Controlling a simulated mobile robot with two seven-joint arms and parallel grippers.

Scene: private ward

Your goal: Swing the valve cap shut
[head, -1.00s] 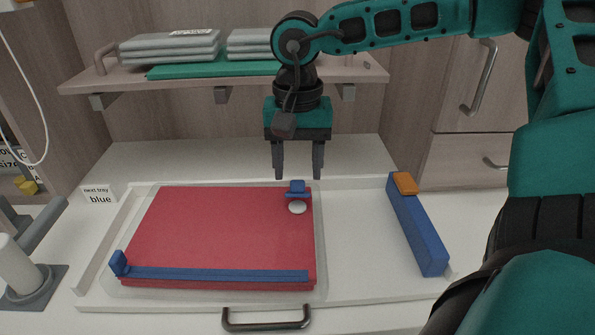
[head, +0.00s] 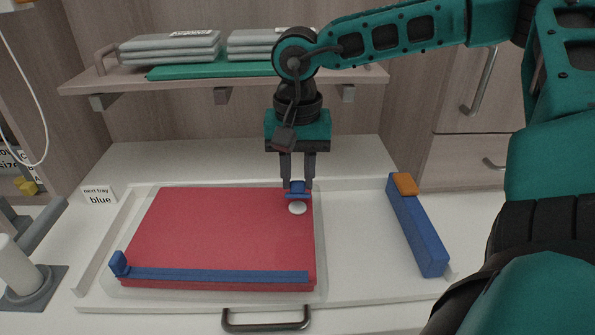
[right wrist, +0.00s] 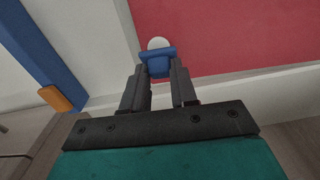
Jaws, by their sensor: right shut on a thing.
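A red flat pad (head: 225,235) lies in a clear, shallow tray on the counter. Near its far right corner is a small blue cap (head: 297,190), with a white round disc (head: 298,208) just in front of it. My right gripper (head: 298,187) points down from above and is shut on the blue cap. The right wrist view shows the cap (right wrist: 158,63) between the two fingertips (right wrist: 160,70), with the white disc (right wrist: 158,43) beyond it. The cap looks open, with the disc uncovered. My left gripper is not in view.
A blue bar (head: 215,274) lies along the pad's near edge. A long blue block with an orange end (head: 418,230) lies at right. A shelf (head: 190,84) with folded cloths overhangs the back. A dark handle (head: 266,320) is at the front.

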